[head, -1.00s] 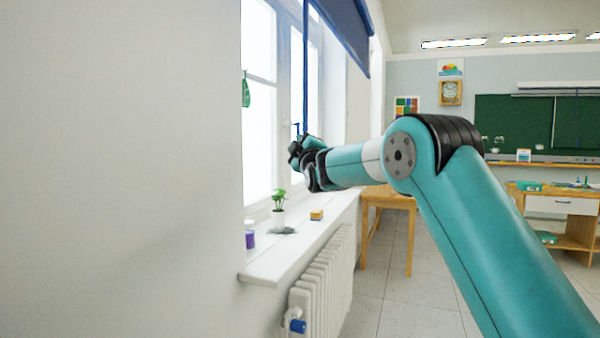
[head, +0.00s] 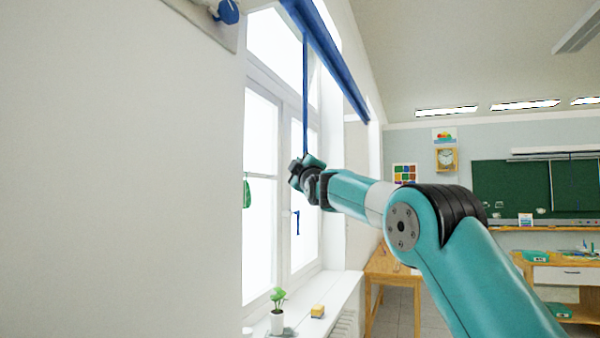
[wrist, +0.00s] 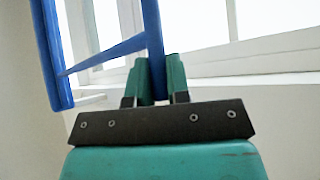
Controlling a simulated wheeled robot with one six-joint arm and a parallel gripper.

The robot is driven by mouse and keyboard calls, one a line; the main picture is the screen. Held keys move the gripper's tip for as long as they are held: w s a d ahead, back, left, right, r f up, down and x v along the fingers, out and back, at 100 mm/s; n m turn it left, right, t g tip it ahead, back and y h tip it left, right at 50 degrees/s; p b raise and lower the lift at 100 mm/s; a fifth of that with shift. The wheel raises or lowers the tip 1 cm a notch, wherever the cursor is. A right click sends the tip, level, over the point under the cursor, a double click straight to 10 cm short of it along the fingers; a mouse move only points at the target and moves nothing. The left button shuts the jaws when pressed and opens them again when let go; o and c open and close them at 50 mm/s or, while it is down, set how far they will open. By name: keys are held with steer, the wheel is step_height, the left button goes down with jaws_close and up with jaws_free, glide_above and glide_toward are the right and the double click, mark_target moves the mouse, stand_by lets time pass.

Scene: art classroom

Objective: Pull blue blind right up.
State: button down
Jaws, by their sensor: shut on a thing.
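The blue blind (head: 335,60) is a narrow dark-blue band along the top of the window in the head view. Little of its cloth hangs down. A blue strap (head: 305,95) runs straight down from it to my gripper (head: 303,166), which is at mid-window height, well above the sill. In the wrist view, the two green fingers of my gripper (wrist: 159,78) are closed around the strap (wrist: 152,35). A blue bar (wrist: 48,50), which seems part of the blind, stands at the left there, with a thin blue strip reaching from it toward the strap.
The window (head: 262,130) has a blue handle (head: 297,222) below my gripper. The sill (head: 345,287) holds a potted plant (head: 277,308) and a small yellow block (head: 317,311). The wall (head: 120,180) is close on the left. A wooden table (head: 385,266) stands beyond.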

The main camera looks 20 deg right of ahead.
steer(key=shift+s+r, duration=0.15)
steer(key=shift+r, duration=0.4)
steer(key=c, duration=1.1)
jaws_free()
steer(key=shift+d, duration=0.1)
steer(key=shift+f, duration=0.2)
steer(key=shift+f, duration=0.2)
steer(key=b+v, duration=1.1)
steer(key=v, duration=0.6)
